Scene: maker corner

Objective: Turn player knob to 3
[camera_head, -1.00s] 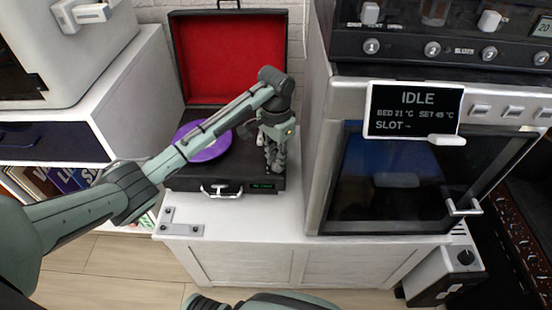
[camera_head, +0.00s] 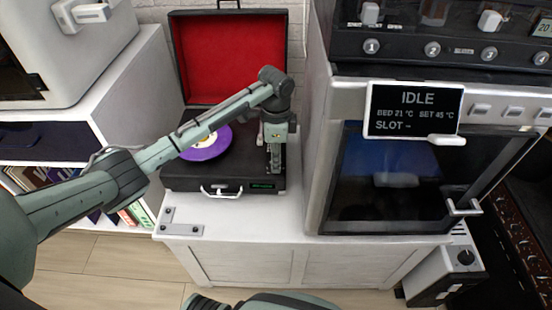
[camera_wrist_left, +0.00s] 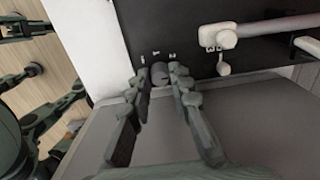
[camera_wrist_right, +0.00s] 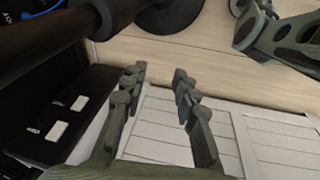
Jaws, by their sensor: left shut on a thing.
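The record player (camera_head: 185,180) is an open black case with a red-lined lid (camera_head: 232,55) and a purple record (camera_head: 215,147). My left gripper (camera_head: 275,170) reaches down over the right part of its deck. In the left wrist view, a small round grey knob (camera_wrist_left: 160,72) sits between the fingertips of my left gripper (camera_wrist_left: 162,80), which is shut on it. Small white marks lie around the knob; I cannot read its setting. The white tonearm (camera_wrist_left: 270,29) lies beside it. My right gripper (camera_wrist_right: 158,82) is open and empty, away from the player.
The player stands on a white cabinet (camera_head: 260,222). A machine with an IDLE screen (camera_head: 415,110) stands close on the right. A metal bracket (camera_head: 182,222) lies on the cabinet's front left. A white shelf (camera_head: 130,130) with books stands at left.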

